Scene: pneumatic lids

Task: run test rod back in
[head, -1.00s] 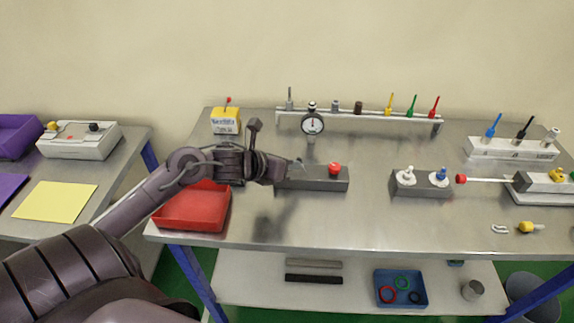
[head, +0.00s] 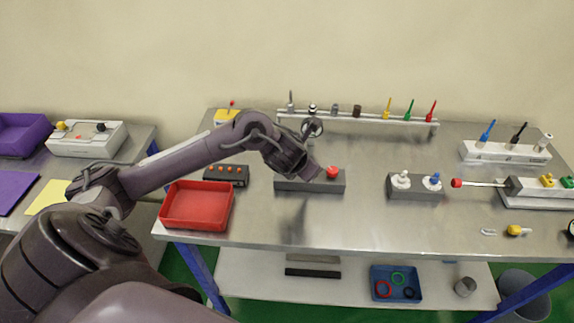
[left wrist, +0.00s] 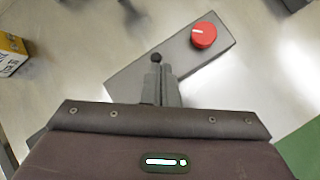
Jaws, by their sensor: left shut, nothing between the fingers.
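The test rod (head: 484,184) is a thin pale rod with a red end (head: 456,183). It sticks out to the left from a dark cylinder head (head: 512,185) on a white base at the right of the table. My left gripper (head: 318,174) is far left of it, over a grey block (head: 290,183) with a red knob (head: 332,172). In the left wrist view the closed fingers (left wrist: 159,75) are at the block's near edge, by a small black ball (left wrist: 156,58). The red knob (left wrist: 204,35) is beyond, to the right. My right gripper is not in view.
Two yellow pieces (head: 547,180) sit on the cylinder unit. A grey block (head: 415,192) with white and blue knobs stands left of the rod's red end. A red tray (head: 197,206) and a box with orange buttons (head: 225,174) are at left. The front middle is clear.

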